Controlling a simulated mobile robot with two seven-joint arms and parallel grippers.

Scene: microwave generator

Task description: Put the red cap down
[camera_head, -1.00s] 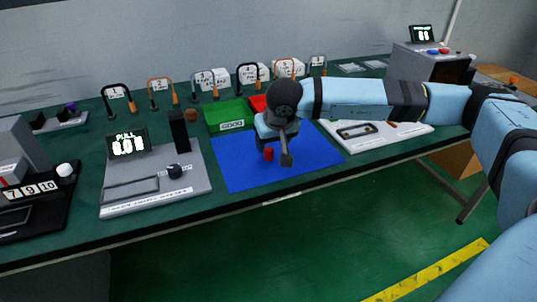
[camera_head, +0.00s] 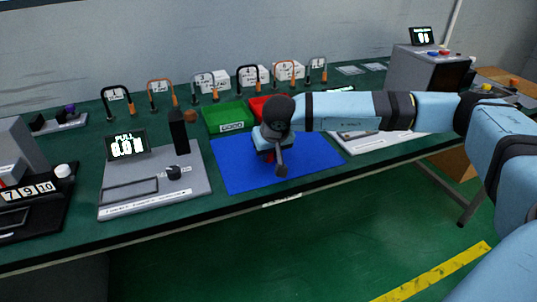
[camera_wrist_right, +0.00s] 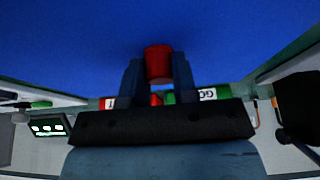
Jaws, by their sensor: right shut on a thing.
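The red cap (camera_wrist_right: 158,62) is a small red cylinder, held between the two fingertips of my right gripper (camera_wrist_right: 158,75) in the right wrist view. In the head view, my right gripper (camera_head: 273,161) points down over the blue mat (camera_head: 235,174), low near its middle. The wrist hides the cap there. I cannot tell whether the cap touches the mat. My left gripper is not in view.
A green bin (camera_head: 222,116) and a red bin (camera_head: 256,104) stand behind the mat. A grey pull tester (camera_head: 192,183) stands to the left, and a white board (camera_head: 370,143) lies to the right. The mat's left and front parts are clear.

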